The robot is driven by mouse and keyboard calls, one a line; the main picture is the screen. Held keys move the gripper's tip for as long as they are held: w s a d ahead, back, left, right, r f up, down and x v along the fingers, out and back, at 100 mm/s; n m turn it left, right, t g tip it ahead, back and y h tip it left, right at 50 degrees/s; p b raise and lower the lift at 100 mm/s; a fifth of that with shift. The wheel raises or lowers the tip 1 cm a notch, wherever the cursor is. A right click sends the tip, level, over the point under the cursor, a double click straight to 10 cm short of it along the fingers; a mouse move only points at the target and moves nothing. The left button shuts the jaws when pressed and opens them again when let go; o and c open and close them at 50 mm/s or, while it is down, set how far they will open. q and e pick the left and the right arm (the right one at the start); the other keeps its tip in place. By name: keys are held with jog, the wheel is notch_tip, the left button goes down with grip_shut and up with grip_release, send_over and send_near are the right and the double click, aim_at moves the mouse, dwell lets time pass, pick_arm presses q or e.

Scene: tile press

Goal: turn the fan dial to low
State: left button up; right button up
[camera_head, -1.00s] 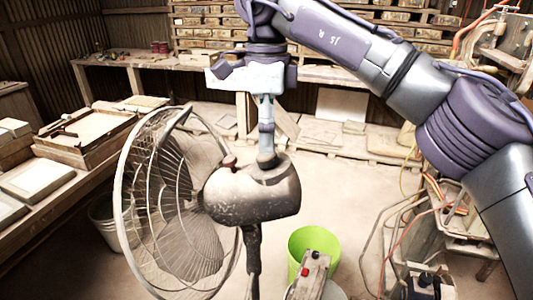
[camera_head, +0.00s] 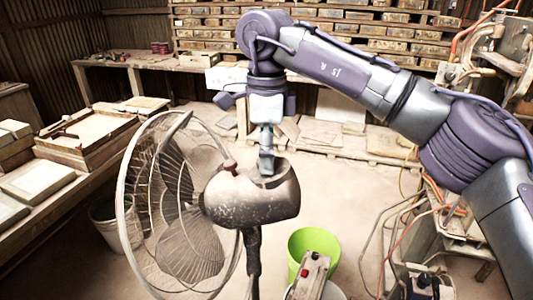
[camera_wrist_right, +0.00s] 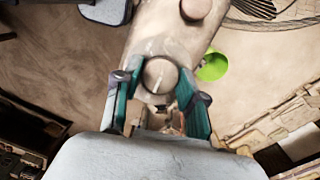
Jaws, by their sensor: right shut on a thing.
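The fan (camera_head: 255,200) stands in front of me, its wire cage facing left and its pale, worn motor housing to the right. My right gripper (camera_head: 267,168) points straight down onto the top of the housing. In the right wrist view the round fan dial (camera_wrist_right: 160,75), with a pale slanted line on its face, sits between the two fingers of the right gripper (camera_wrist_right: 162,92). The gripper is shut on the dial. The dial's setting marks are too small to read. In the head view the fingers hide most of the dial. My left gripper is not in view.
A small reddish knob (camera_head: 230,166) rises from the housing, left of my gripper. A green bucket (camera_head: 314,242) stands on the floor behind the fan's pole. A bench with tile trays (camera_head: 70,145) runs along the left. Hoses and machinery (camera_head: 480,220) crowd the right.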

jog(key=shift+f+m+b, duration=0.1)
jog(key=shift+m+b, duration=0.4)
jog(key=shift+b, duration=0.1)
jog(key=m+t+b, duration=0.1)
jog(key=m+b, duration=0.1)
jog(key=m, duration=0.1)
jog(key=shift+s+b, duration=0.1)
jog(key=shift+b, duration=0.2)
jog(key=m+t+b, duration=0.1)
jog(key=m+b, duration=0.1)
jog(key=shift+m+h, duration=0.3)
jog(key=shift+m, duration=0.1)
jog(key=shift+a+m+t+b, duration=0.1)
jog(key=shift+m+t+b, duration=0.25)
jog(key=shift+m, duration=0.45)
jog(key=o, duration=1.1)
